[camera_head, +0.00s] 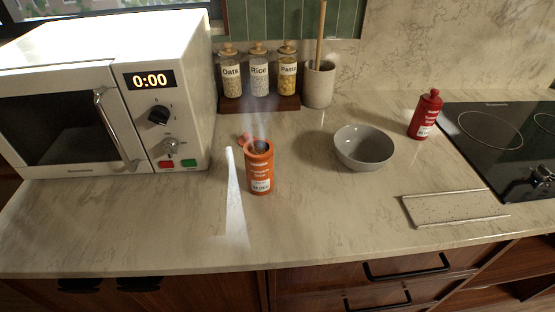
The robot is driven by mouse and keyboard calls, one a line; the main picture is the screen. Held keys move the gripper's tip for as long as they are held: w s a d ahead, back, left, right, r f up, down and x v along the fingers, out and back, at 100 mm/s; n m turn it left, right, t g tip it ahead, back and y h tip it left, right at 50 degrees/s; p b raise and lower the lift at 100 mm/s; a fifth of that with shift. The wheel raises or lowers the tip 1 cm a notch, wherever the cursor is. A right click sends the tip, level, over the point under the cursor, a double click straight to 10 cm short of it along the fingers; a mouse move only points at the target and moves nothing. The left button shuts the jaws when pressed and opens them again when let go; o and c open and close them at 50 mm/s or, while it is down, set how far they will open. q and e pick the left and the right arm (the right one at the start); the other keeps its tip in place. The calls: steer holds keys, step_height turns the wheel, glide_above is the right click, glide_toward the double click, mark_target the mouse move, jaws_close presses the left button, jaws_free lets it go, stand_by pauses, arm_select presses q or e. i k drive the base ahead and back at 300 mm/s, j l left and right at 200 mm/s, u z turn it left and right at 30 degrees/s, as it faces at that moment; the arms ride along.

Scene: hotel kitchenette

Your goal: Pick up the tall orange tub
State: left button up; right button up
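The tall orange tub (260,168) stands upright on the counter, right of the microwave. It has a pale label low on its front. Its top looks open and dark, and a faint whitish haze rises above it. A small reddish piece (244,139) shows at its upper left; I cannot tell whether it touches the tub. A pale, partly see-through, tapering shape (235,198) shows just left of the tub; I cannot tell what it is. I cannot make out either of my grippers in the head view.
A white microwave (158,60) stands at left. Several jars on a wooden stand (262,105) and a utensil crock (319,85) stand behind. A grey bowl (364,160), red bottle (425,115), flat tray (410,210) and cooktop (490,160) lie right. Counter (310,225) in front is clear.

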mark_target(258, 151)
steer(key=k+j, duration=0.1)
steer(key=j, duration=0.4)
steer(key=k+j, duration=0.1)
steer(key=j, duration=0.4)
steer(key=j+z, duration=0.1)
steer(key=j, duration=0.4)
steer(key=k+j, duration=0.15)
steer(key=j, duration=0.3)
steer(key=k+j, duration=0.1)
steer(key=j, duration=0.4)
steer(key=z, duration=0.05)
